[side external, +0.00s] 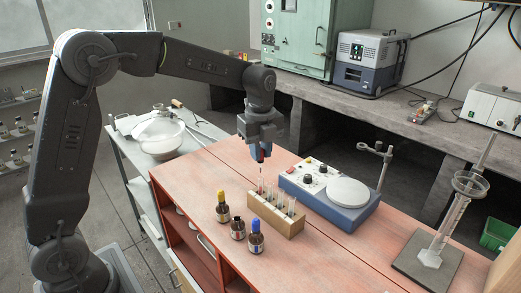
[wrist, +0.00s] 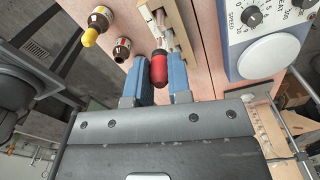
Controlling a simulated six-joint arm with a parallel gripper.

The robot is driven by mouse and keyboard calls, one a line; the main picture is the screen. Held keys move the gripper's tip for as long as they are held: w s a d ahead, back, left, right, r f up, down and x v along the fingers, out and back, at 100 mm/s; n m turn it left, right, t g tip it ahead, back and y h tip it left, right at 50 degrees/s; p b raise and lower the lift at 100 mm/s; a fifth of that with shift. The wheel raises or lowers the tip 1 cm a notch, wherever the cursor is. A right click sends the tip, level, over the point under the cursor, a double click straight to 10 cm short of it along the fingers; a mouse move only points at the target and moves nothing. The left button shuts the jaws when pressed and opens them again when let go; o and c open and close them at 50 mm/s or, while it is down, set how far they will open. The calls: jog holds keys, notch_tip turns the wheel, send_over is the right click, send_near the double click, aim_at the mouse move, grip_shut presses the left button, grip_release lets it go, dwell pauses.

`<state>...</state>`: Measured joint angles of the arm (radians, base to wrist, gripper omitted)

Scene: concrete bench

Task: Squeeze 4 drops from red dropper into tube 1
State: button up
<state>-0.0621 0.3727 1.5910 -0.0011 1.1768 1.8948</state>
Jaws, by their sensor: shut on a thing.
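My gripper (side external: 262,150) points down over the wooden rack (side external: 277,227). Its blue fingers (wrist: 160,82) are shut on the red bulb of the dropper (wrist: 159,68). In the side view the dropper (side external: 261,157) hangs about upright, its tip at or just above the tube at the rack's left end (side external: 262,194). I cannot tell whether the tip is inside that tube. Several clear glass tubes stand in a row in the rack, which also shows in the wrist view (wrist: 183,42).
A yellow-capped bottle (side external: 222,208), an uncapped brown bottle (side external: 237,229) and a blue-capped bottle (side external: 256,238) stand left of the rack. A blue stirrer with a white plate (side external: 325,196) stands close on its right. A stand with glassware (side external: 440,230) is at the far right.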

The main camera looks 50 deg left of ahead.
jog(key=shift+r, duration=0.15)
jog(key=shift+r, duration=1.4)
